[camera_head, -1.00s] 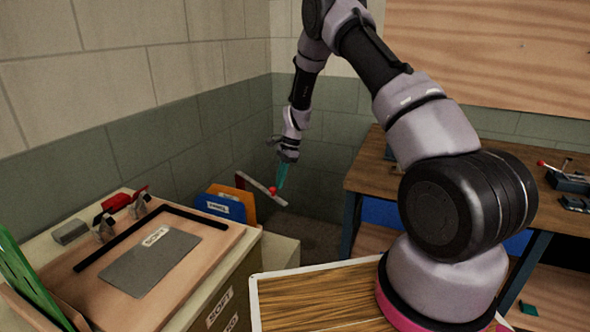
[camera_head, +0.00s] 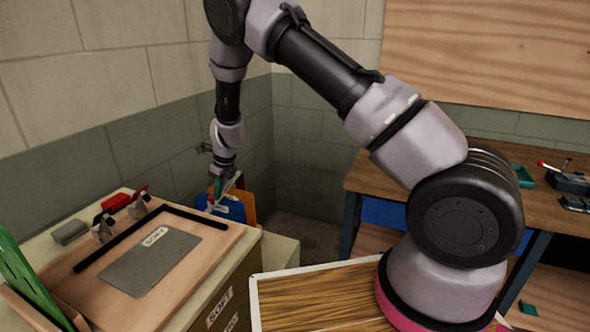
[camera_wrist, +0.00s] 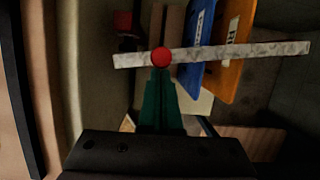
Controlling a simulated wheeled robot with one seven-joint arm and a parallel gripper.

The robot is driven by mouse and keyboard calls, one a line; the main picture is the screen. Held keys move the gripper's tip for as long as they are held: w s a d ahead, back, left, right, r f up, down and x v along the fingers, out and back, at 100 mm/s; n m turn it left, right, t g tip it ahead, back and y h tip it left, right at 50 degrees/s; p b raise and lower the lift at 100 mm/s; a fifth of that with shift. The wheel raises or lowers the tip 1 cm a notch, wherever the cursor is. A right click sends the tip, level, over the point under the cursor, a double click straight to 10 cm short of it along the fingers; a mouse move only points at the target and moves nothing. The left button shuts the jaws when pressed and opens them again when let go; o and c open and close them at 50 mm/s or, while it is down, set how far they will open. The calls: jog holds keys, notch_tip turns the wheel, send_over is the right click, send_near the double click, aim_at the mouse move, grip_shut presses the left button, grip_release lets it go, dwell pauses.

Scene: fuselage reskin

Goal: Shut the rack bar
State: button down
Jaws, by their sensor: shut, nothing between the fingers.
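The rack bar (camera_wrist: 240,53) is a pale flat bar with a round red knob (camera_wrist: 162,57). In the wrist view it runs almost level across the picture, in front of a blue board and an orange board. My gripper (camera_wrist: 158,72) has teal fingers, shut and empty, with the tips right at the knob; I cannot tell if they touch it. In the head view my gripper (camera_head: 217,194) points down at the bar in front of the blue board (camera_head: 232,207), and hides much of the bar and the knob.
The orange board (camera_head: 246,205) stands behind the blue one near the wall. A cabinet top at left holds a wooden tray with a grey plate (camera_head: 150,262) and a black strip. A workbench (camera_head: 375,172) stands at right. Open floor shows between them.

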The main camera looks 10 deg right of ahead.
jog(key=a, duration=0.1)
jog(key=w+a+m, duration=0.1)
jog(key=a, duration=0.1)
jog(key=shift+w+a, duration=0.1)
jog(key=shift+a, duration=0.05)
jog(key=shift+w+a, duration=0.3)
jog(key=shift+a, duration=0.45)
jog(key=shift+r, duration=0.1)
